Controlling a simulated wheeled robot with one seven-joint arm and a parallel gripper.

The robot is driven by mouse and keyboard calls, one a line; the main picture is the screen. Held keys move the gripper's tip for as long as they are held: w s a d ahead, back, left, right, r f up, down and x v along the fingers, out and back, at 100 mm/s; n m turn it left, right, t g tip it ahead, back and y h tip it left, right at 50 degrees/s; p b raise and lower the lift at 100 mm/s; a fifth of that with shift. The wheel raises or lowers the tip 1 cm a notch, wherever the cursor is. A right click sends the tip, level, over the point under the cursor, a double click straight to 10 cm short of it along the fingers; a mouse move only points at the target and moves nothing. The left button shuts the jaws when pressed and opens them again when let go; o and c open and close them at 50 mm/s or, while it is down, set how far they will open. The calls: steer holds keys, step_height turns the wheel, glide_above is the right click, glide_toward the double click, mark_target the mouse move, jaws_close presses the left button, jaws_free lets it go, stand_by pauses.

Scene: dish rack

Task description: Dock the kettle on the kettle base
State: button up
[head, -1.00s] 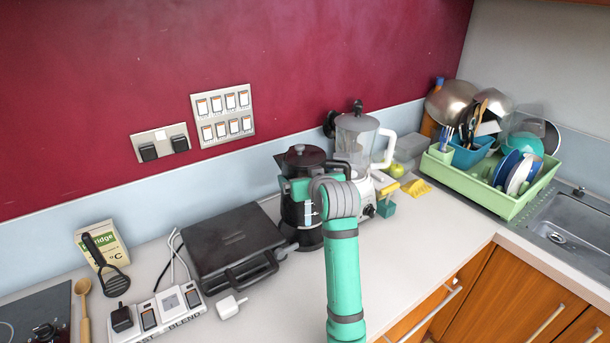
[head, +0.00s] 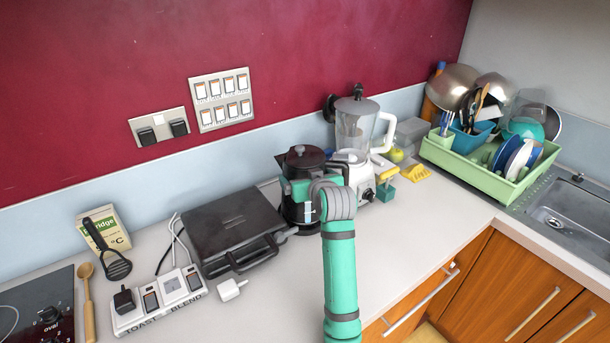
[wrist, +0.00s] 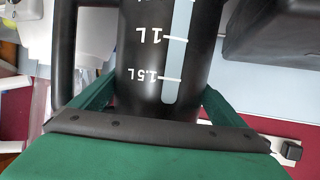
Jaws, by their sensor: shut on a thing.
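The kettle (head: 301,160) is black with a dark lid and a clear level strip. It stands upright between the black grill and the blender in the head view. In the wrist view the kettle body (wrist: 143,60) fills the upper middle, with 1L and 1.5L marks upside down. My gripper (head: 312,190) is shut on the kettle body, one green finger on each side; the fingers also show in the wrist view (wrist: 160,100). The kettle base cannot be made out; kettle and arm cover that spot. I cannot tell whether the kettle touches anything below.
The black grill (head: 230,225) is close on the left. The blender (head: 355,135) stands close behind on the right. A green dish rack (head: 480,180) is farther right. The front right counter is clear.

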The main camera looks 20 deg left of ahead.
steer(key=shift+r, duration=0.1)
steer(key=shift+s, duration=0.3)
stand_by(0.3)
steer(key=shift+d, duration=0.1)
stand_by(0.7)
steer(key=shift+f, duration=0.5)
stand_by(0.6)
steer(key=o, duration=1.7)
steer(key=shift+o, duration=0.2)
steer(key=v, duration=1)
steer(key=shift+s+d, duration=0.25)
steer(key=shift+d, duration=0.05)
